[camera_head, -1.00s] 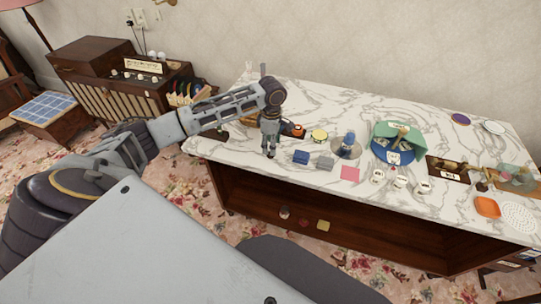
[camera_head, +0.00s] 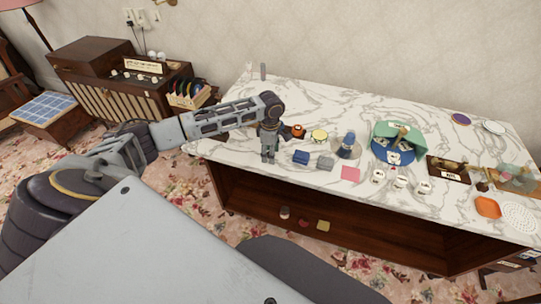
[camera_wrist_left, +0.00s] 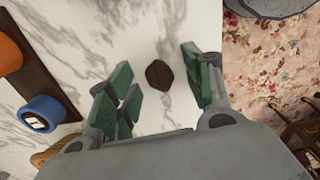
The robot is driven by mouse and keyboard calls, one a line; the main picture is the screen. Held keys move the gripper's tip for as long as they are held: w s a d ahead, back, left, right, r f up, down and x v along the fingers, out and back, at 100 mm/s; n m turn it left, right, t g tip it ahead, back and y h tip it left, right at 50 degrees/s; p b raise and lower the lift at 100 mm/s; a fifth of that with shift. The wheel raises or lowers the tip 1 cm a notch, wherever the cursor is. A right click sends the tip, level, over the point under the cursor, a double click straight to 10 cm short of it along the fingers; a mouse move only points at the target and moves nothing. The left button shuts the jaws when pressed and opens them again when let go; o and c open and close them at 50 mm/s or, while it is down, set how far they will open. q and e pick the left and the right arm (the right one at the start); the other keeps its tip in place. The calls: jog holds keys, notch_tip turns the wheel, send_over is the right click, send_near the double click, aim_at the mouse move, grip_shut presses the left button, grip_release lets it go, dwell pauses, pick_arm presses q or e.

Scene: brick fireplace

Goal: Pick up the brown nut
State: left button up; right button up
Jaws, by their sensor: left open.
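The brown nut (camera_wrist_left: 159,74) lies on the white marble tabletop (camera_wrist_left: 150,30) in the left wrist view. It is small, dark and roundish with a ridge across it. My left gripper (camera_wrist_left: 160,85) is open, with its green-padded fingers on either side of the nut and clear gaps to it. In the head view my left gripper (camera_head: 269,157) points down over the table's left front part, and the nut cannot be made out there. My right gripper is not in view.
The table's edge is close.

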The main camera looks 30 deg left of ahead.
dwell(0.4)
pick_arm(q)
jog(key=c, duration=0.8)
jog(key=shift+r, duration=0.1)
